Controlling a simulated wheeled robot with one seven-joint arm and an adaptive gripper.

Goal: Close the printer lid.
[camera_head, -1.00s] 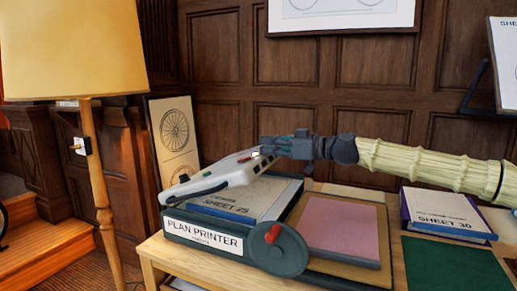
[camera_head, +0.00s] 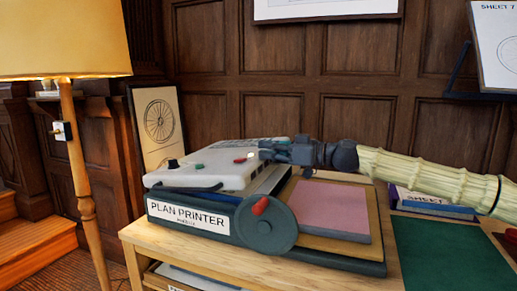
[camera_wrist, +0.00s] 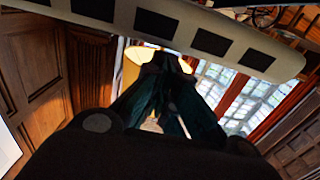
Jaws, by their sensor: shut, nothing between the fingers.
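The plan printer (camera_head: 190,217) stands on a wooden table, with its name on a white label at the front. Its pale grey lid (camera_head: 215,175) is low over the body and looks slightly tilted, with a narrow dark gap along its right and front sides. My gripper (camera_head: 266,152) is at the lid's right edge, its fingers together and empty. In the wrist view my gripper (camera_wrist: 165,75) shows as dark fingers drawn together, below the pale lid edge with dark slots (camera_wrist: 200,35). Whether the fingers touch the lid is hard to tell.
A pink sheet (camera_head: 325,210) lies right of the printer, behind a round crank with a red knob (camera_head: 260,206). A green mat (camera_head: 450,255) and a stack labelled SHEET (camera_head: 430,203) are further right. A lamp (camera_head: 75,150) stands left, with panelled wall behind.

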